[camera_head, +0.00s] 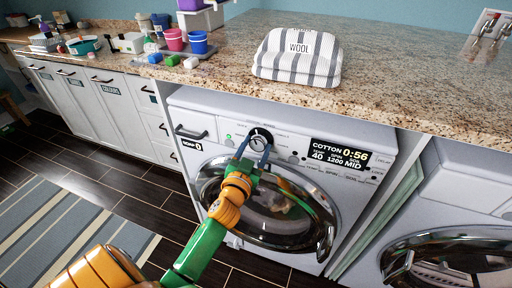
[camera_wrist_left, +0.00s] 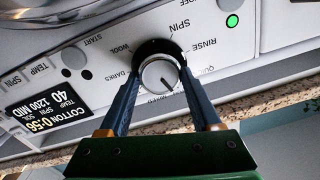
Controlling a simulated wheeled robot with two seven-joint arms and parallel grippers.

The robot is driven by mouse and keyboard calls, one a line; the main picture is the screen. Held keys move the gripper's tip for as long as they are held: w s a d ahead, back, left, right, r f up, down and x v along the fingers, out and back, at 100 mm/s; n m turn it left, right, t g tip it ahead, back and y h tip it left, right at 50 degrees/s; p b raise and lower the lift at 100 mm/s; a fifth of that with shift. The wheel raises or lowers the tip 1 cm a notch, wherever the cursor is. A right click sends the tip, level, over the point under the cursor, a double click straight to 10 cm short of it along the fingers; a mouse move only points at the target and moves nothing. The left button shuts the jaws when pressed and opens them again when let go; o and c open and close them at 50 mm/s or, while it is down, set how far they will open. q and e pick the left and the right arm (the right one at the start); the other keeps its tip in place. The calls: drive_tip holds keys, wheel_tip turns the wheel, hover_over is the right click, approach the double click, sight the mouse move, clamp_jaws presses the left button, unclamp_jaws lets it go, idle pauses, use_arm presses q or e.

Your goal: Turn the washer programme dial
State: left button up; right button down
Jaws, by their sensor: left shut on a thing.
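The washer programme dial (camera_head: 261,136) is a round knob with a black ring and silver face on the white washer's (camera_head: 187,101) front panel. In the left wrist view the dial (camera_wrist_left: 160,73) shows a dark pointer line towards the lower right of that picture. My left gripper (camera_head: 254,146) is at the dial with its two blue fingers on either side of it. It is shut on the dial, as the left wrist view (camera_wrist_left: 160,82) also shows. The display (camera_head: 340,154) reads COTTON 0:56, 40, 1200, MID. My right gripper is not in view.
A granite counter (camera_head: 400,70) overhangs the panel, with a folded striped WOOL towel (camera_head: 298,57) on it. The washer's round glass door (camera_head: 270,205) is below the dial. Another front-loading machine (camera_head: 460,210) stands at right. Dark floor and a striped rug (camera_head: 60,225) lie at left.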

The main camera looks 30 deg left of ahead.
use_arm(q)
drive_tip(key=shift+m, duration=0.3)
drive_tip(key=m, duration=0.7)
drive_tip(key=shift+f+m, duration=0.1)
drive_tip(key=shift+m, duration=0.2)
drive_tip(key=m, duration=0.3)
drive_tip(key=shift+m, duration=0.4)
drive_tip(key=shift+f+m+h, duration=0.1)
drive_tip(key=shift+m+h, duration=0.2)
drive_tip(key=shift+m, duration=1.6)
drive_tip(key=o, duration=1.4)
